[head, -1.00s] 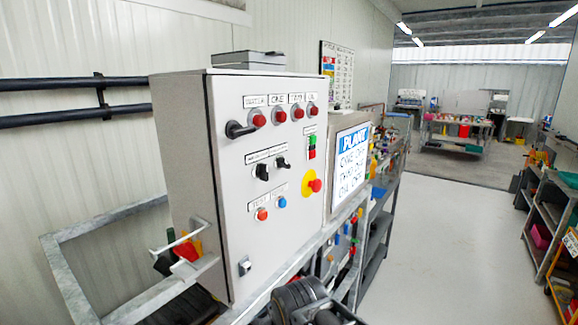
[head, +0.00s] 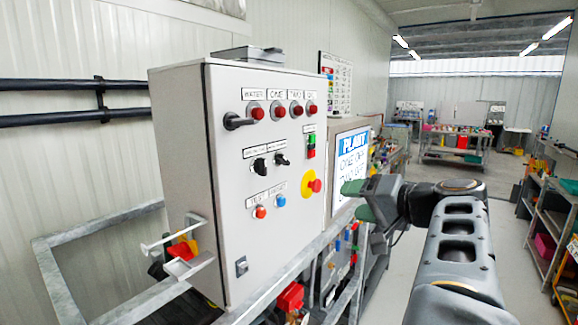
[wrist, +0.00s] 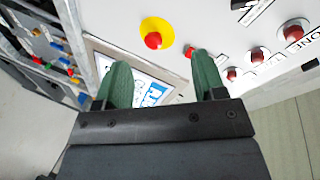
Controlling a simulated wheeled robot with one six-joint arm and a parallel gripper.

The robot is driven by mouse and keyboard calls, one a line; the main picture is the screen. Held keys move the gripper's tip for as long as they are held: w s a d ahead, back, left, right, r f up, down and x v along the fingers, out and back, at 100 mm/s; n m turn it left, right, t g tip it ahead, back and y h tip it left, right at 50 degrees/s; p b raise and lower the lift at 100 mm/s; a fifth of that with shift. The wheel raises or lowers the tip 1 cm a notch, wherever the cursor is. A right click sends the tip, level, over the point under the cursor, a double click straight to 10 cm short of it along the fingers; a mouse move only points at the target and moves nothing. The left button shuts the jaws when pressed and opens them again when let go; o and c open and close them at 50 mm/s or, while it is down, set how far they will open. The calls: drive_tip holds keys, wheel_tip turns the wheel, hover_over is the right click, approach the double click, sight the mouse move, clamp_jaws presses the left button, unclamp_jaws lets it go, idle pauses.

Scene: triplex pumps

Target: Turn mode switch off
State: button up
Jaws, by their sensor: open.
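A grey control cabinet (head: 225,200) stands on a metal frame in the head view. Two black rotary switches sit side by side mid-panel, a left one (head: 260,166) and a right one (head: 282,159). Their labels are too small to read, so I cannot tell which is the mode switch. My gripper (head: 358,200) is open and empty, to the right of the cabinet front and apart from the switches. In the wrist view its green fingers (wrist: 160,72) are spread, with the panel tilted beyond them. A black switch part shows at that view's top edge.
A red emergency button on a yellow disc (head: 314,185) protrudes from the panel near my gripper. A black handle (head: 238,122) and several red lamps sit higher. A white sign (head: 352,165) is beside the cabinet. The aisle floor at right is clear.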

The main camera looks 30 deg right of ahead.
sight(283, 160)
drive_tip(key=a+r+n+t+y, duration=0.2)
drive_tip(key=a+r+n+y, duration=0.15)
drive_tip(key=r, duration=0.35)
drive_tip(key=w+a+p, duration=0.1)
drive_tip(key=w+a, duration=0.2)
drive_tip(key=w, duration=0.2)
drive_tip(key=w+a+n+p, duration=0.1)
drive_tip(key=w+a+p, duration=0.1)
drive_tip(key=w, duration=0.4)
drive_tip(key=shift+w+a, duration=0.2)
drive_tip(key=shift+a, duration=0.55)
drive_tip(key=shift+c, duration=0.2)
drive_tip(key=c, duration=0.9)
